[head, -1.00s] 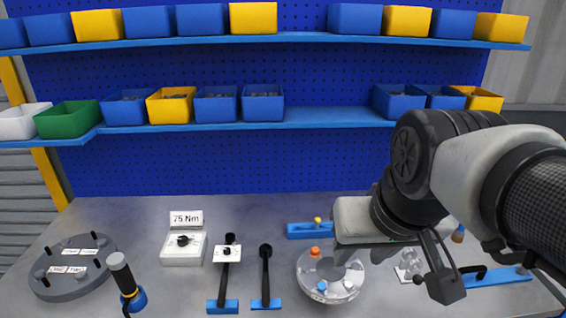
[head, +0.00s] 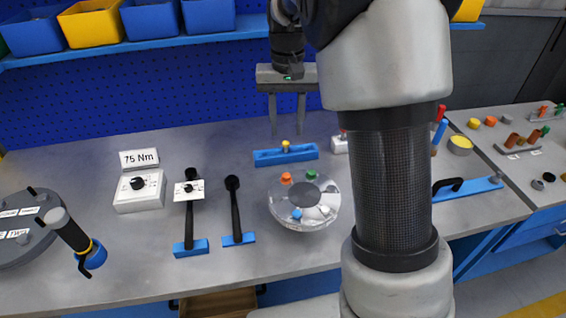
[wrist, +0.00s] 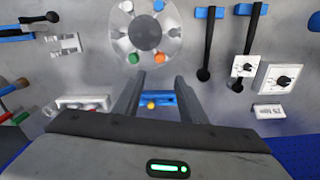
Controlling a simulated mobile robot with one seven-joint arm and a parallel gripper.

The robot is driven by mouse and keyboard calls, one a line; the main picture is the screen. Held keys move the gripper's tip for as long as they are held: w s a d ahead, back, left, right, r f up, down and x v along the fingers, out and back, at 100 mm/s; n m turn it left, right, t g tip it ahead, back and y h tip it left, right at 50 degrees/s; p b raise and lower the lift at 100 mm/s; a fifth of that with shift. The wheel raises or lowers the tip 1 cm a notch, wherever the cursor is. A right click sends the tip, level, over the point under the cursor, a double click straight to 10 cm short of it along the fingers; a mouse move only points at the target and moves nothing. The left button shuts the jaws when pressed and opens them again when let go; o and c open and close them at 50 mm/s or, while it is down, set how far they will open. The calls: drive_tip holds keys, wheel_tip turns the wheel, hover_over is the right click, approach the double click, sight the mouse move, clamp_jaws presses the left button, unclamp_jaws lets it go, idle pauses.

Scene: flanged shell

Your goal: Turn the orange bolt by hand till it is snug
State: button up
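The orange bolt (head: 286,178) stands upright in the flange of the round silver shell (head: 329,206). In the wrist view the orange bolt (wrist: 160,57) shows at the shell's near rim, just past the fingertips. A green bolt (head: 311,175) is beside it, and a blue bolt (head: 297,214) is at the front of the flange. My gripper (head: 287,130) is open and empty, fingers pointing down, behind the shell and above the blue holder (head: 268,158) with a yellow-topped piece (head: 285,145). In the wrist view my gripper (wrist: 159,78) has a clear gap between its fingers. Nothing touches the orange bolt.
Two black-handled wrenches (head: 235,212) lie left of the shell, beside a white dial box (head: 139,190) marked 75 Nm. A black-and-blue handheld tool (head: 75,240) and a grey disc (head: 18,240) are at far left. My arm hides the bench right of the shell.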

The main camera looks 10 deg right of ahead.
sight(286, 176)
wheel_tip(286, 176, down, 16)
drive_tip(key=shift+r+b, duration=0.1)
drive_tip(key=shift+b, duration=0.45)
clamp_jaws()
